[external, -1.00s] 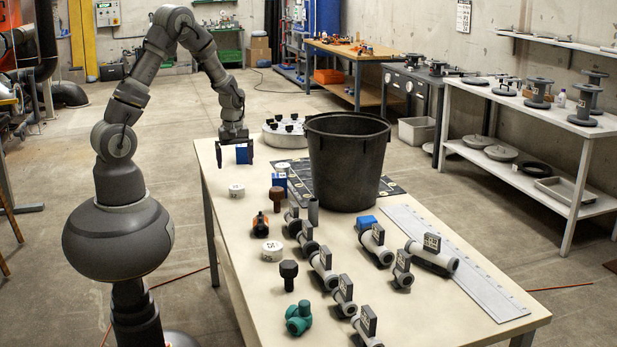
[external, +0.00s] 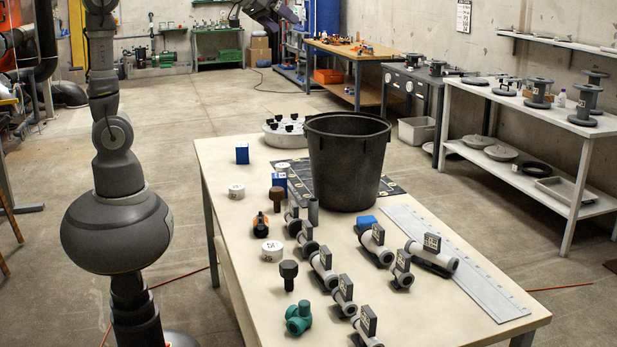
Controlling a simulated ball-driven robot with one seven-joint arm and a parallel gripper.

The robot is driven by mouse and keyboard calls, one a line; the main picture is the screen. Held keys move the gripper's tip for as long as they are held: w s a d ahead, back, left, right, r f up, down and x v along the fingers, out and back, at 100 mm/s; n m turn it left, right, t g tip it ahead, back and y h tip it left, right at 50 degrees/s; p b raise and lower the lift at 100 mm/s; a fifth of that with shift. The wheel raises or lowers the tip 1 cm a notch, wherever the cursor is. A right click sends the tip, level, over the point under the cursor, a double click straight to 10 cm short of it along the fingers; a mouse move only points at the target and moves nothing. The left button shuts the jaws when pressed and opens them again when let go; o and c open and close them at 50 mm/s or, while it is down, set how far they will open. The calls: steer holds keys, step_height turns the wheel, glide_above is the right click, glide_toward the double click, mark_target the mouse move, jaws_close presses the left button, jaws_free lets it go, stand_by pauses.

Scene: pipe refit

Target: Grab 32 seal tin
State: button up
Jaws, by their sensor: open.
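Two white round tins stand on the pale workbench (external: 222,153). One tin (external: 236,191) is near the bench's left edge; the other tin (external: 272,250) is nearer the camera. Their dark top labels are too small to read surely, so I cannot tell which is marked 32. My gripper (external: 279,22) is open, raised high at the top edge of the picture, far above and apart from both tins. Part of my arm is cut off by the frame.
A tall black bucket (external: 345,165) stands on the bench. Blue boxes (external: 242,154), grey pipe fittings (external: 323,268), a green fitting (external: 298,318) and a long grey ruler (external: 455,262) lie around.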

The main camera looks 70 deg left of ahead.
mark_target(238, 186)
steer(key=s+d+r+m+t, duration=0.1)
steer(key=s+d+r+m, duration=0.1)
steer(key=r, duration=0.4)
steer(key=s+d+r+m+t+b, duration=0.1)
steer(key=s+d+r+t, duration=0.1)
steer(key=r, duration=0.4)
steer(key=s+d+r+m+t+h, duration=0.1)
steer(key=s+d+r+m, duration=0.1)
steer(key=s+d+r, duration=0.2)
steer(key=shift+s+r+m+t, duration=0.2)
steer(key=shift+s+r, duration=0.1)
steer(key=shift+r, duration=0.25)
steer(key=shift+s+r+m+t, duration=0.1)
steer(key=shift+s+r+t, duration=0.15)
steer(key=shift+r, duration=0.3)
steer(key=shift+c, duration=1)
steer(key=shift+a, duration=0.1)
steer(key=shift+w+f, duration=0.1)
steer(key=shift+f, duration=0.05)
